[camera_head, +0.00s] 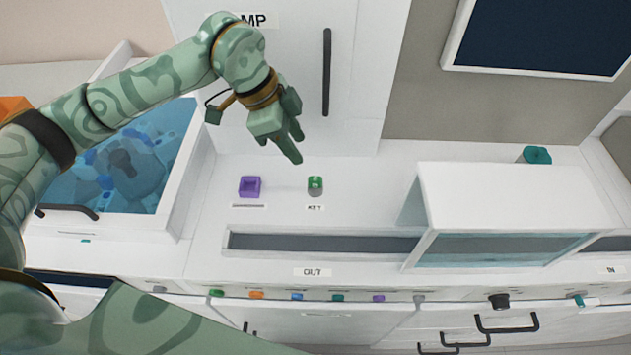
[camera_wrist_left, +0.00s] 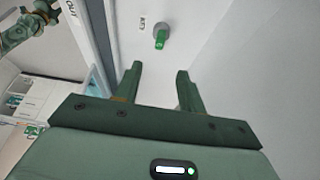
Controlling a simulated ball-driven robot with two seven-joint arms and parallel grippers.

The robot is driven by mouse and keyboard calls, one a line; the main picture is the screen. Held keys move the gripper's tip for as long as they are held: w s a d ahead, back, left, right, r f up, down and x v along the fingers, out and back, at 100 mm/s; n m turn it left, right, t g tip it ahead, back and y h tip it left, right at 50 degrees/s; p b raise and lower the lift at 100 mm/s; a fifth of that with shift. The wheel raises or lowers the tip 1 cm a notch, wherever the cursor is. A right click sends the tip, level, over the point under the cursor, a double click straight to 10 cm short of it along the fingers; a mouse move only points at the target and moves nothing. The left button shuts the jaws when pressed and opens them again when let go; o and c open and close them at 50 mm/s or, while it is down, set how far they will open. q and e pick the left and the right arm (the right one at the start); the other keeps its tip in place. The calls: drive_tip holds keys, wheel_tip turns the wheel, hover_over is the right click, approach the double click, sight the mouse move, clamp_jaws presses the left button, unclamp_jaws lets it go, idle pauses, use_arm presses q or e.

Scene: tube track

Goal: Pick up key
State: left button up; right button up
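The key (camera_head: 315,184) is a small green-topped piece standing in a grey round base on the white counter, just above a label that seems to read KEY. In the left wrist view the green key (camera_wrist_left: 160,40) and its grey base show beyond the fingertips, roughly between them. My left gripper (camera_head: 295,147) is above and behind the key, apart from it. In the left wrist view its two fingers (camera_wrist_left: 157,72) are spread with nothing between them. My right gripper is not in view.
A purple square socket (camera_head: 250,187) sits left of the key. A long slot (camera_head: 320,243) marked OUT runs in front. A white hood (camera_head: 500,195) stands at right. A tall white cabinet with a dark handle (camera_head: 327,72) rises behind. A bin of blue pieces (camera_head: 125,170) is at left.

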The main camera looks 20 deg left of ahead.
use_arm(q)
hover_over(315, 178)
drive_tip(key=a, duration=0.2)
wheel_tip(315, 178, down, 4)
drive_tip(key=f, duration=0.1)
drive_tip(key=shift+s+f+b, duration=0.15)
drive_tip(key=shift+b, duration=0.25)
drive_tip(key=x, duration=0.2)
drive_tip(key=b+x, duration=0.1)
drive_tip(key=x, duration=0.1)
drive_tip(key=shift+s+f, duration=0.15)
drive_tip(key=shift+f, duration=0.25)
drive_tip(key=shift+r, duration=0.1)
clamp_jaws()
